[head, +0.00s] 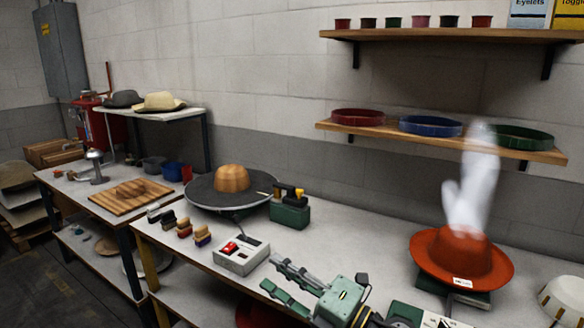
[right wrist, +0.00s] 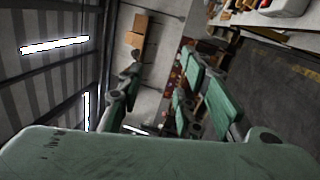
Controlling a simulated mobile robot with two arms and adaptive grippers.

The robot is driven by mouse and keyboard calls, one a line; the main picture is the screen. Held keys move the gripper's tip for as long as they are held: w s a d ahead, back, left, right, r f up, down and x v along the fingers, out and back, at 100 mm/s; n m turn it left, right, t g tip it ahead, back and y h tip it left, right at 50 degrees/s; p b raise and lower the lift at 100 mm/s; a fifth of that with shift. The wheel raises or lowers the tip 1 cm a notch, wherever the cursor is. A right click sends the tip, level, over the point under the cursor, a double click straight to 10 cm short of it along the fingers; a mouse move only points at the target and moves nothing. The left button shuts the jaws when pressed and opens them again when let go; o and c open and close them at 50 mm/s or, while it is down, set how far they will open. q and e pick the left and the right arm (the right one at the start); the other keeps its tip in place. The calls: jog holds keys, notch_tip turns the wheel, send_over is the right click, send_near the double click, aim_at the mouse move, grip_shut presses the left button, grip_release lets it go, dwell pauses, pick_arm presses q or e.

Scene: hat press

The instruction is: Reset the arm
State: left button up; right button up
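My right gripper (head: 270,273) is green and grey and reaches in from the bottom of the head view, over the front of the long table (head: 330,245). Its two fingers point left and are spread apart with nothing between them. In the right wrist view the gripper (right wrist: 160,78) also shows its fingers apart and empty. The control box (head: 241,256) with a red switch lies just left of the fingertips, and I cannot tell whether they touch. My left gripper is not in view.
An orange-red hat (head: 461,256) sits on a dark stand at right, with white steam above it. A wooden hat block (head: 232,179) stands on a dark round plate (head: 203,191). Small brushes (head: 184,228) stand at the table's left. Shelves (head: 440,138) hang on the wall.

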jog(key=s+d+f+m+t+h, duration=0.1)
jog(key=d+f+m+t+h, duration=0.3)
jog(key=d+m+h, duration=0.55)
jog(key=s+d+f+m+t+h, duration=0.2)
jog(key=d+f+m+h, duration=0.35)
jog(key=m, duration=0.65)
jog(key=s+d+f+m+g+h, duration=0.2)
jog(key=s+d+f+m+g, duration=0.25)
jog(key=s+d+f, duration=0.35)
jog(key=s+f+m+g, duration=0.1)
jog(key=s+f+g, duration=0.4)
jog(key=s, duration=0.5)
jog(key=s+f+m+g, duration=0.2)
jog(key=s+f+g, duration=0.3)
jog(key=s, duration=0.6)
notch_tip(320, 180, down, 27)
jog(key=s, duration=0.2)
jog(key=s+d+f+g, duration=0.1)
jog(key=s+d+f, duration=0.1)
jog(key=s+f, duration=1.4)
jog(key=shift+s+d+f+n+g, duration=0.2)
jog(key=shift+s+f+n+g, duration=0.15)
jog(key=shift+s, duration=0.3)
